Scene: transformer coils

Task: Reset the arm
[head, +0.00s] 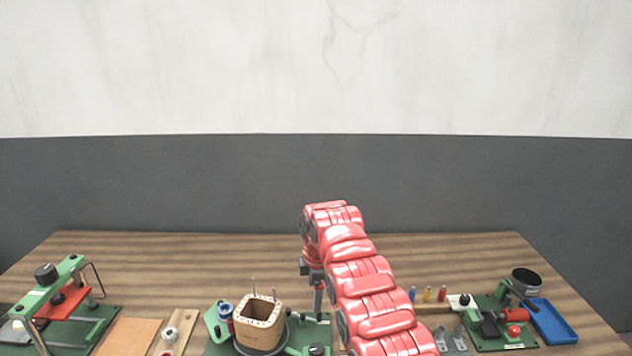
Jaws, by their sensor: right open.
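My right arm, red and segmented, reaches in from the bottom centre and bends down over the middle of the table. My right gripper (318,300) points down at its end, just right of the tan coil former (259,322). It is open, and I see nothing held in it. Part of it is hidden by the arm. The coil former stands upright on a green winding fixture (222,322) with thin metal pins rising from it. My left gripper is not in view.
A green press with a red plate (66,302) stands at the left on the wooden table (180,255). A tan sheet (128,338) lies beside it. At the right are small coloured bottles (427,294), a dark pot (525,281) and a blue tray (554,322). The table's back strip is clear.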

